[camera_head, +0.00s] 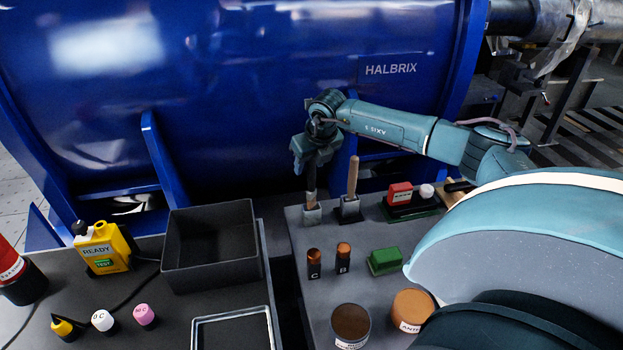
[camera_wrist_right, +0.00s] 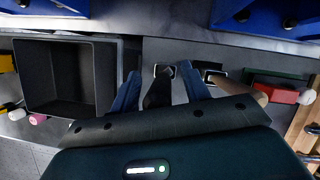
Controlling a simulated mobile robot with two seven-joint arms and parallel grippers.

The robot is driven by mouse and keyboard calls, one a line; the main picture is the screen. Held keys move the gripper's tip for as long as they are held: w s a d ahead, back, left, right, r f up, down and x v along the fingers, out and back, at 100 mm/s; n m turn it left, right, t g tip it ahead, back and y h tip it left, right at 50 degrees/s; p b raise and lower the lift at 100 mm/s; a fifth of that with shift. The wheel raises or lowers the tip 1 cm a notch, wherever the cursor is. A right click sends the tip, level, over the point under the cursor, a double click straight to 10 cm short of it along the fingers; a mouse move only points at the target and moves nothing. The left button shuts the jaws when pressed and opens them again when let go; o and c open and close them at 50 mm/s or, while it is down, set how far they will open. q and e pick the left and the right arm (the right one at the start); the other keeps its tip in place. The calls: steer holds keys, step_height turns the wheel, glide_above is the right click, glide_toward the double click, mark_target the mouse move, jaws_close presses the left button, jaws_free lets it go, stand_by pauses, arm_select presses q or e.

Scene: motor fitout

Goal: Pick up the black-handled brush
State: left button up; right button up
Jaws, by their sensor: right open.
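The black-handled brush (camera_head: 311,182) stands upright in a small grey holder (camera_head: 311,214) near the back left of the right table. My right gripper (camera_head: 310,168) points down over it, with the upper part of the handle hidden behind the gripper. In the right wrist view, the two blue fingers of my right gripper (camera_wrist_right: 159,72) are apart, with the black handle (camera_wrist_right: 157,92) between them. I see a gap on each side of the handle. My left gripper is in neither view.
A wooden-handled brush (camera_head: 352,178) stands upright in its own holder close to the right. A red box (camera_head: 400,194) lies further right. An open dark bin (camera_head: 212,267) is on the left table. The large blue motor housing (camera_head: 260,90) rises behind.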

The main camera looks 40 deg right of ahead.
steer(key=shift+f, duration=0.1)
jaws_close()
stand_by(0.4)
